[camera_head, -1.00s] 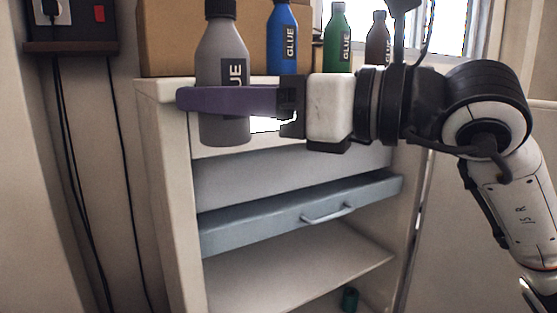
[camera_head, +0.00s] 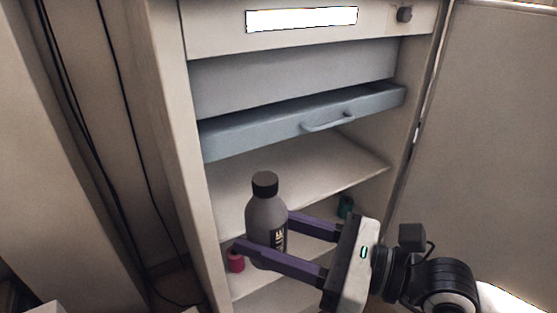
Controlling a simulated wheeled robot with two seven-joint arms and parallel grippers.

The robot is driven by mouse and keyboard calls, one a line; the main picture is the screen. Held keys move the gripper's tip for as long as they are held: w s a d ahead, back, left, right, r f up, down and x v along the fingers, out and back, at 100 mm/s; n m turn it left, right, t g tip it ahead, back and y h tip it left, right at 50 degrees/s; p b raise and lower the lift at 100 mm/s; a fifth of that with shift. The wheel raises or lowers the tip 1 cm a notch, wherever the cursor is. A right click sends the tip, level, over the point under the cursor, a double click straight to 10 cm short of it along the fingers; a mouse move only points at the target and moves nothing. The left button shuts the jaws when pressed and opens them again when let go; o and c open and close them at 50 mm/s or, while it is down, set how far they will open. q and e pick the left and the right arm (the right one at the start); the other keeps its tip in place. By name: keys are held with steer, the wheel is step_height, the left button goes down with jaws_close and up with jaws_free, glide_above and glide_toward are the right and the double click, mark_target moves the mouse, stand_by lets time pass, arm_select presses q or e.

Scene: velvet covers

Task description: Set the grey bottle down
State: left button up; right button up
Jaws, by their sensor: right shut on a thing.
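The grey bottle (camera_head: 264,212) is upright, with a black cap and a dark label partly showing. It shows in front of the open cabinet's lower shelves. My right gripper (camera_head: 264,234) reaches in from the right and is shut on the bottle's body, with one purple finger in front and the other partly hidden behind it. I cannot tell whether the bottle's base touches a shelf. My left gripper is not in view.
A cream cabinet (camera_head: 168,150) holds a blue-grey drawer (camera_head: 255,122) with a handle. Below it is a mostly bare shelf (camera_head: 320,160). A pink item (camera_head: 236,262) and a green item (camera_head: 346,205) stand lower down. Cables hang on the left wall.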

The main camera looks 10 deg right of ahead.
step_height(320, 180, down, 7)
steer(key=a, duration=0.1)
stand_by(0.7)
steer(key=shift+s, duration=0.1)
